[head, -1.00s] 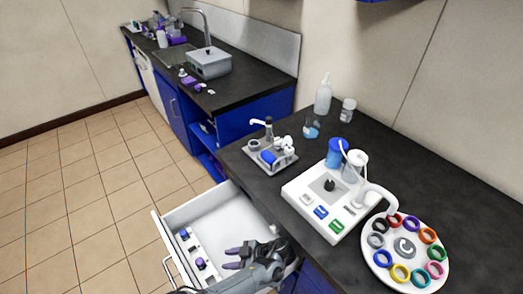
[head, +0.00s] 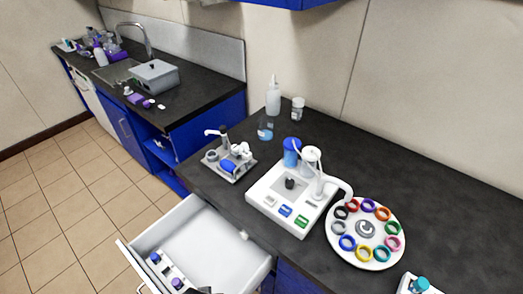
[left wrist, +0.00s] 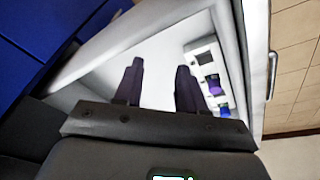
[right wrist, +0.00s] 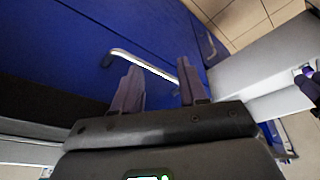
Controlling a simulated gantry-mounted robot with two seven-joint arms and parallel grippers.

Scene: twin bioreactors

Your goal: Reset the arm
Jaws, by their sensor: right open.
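My left gripper (left wrist: 160,67) is open in the left wrist view, with its dark purple fingers apart over the white open drawer (left wrist: 85,75). Nothing shows between the fingers. My right gripper (right wrist: 158,66) is open and empty in the right wrist view, in front of a blue cabinet front with a metal handle (right wrist: 140,62). In the head view the drawer (head: 222,240) stands pulled out at the bottom. Neither gripper shows clearly there; a small dark part at the bottom edge is too cut off to identify.
A white holder (left wrist: 202,58) with blue and purple pieces lies in the drawer. On the black counter stand a white device (head: 262,205), a round plate (head: 345,250) with several coloured rings, a small tray (head: 213,168) and a white bottle (head: 273,100).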

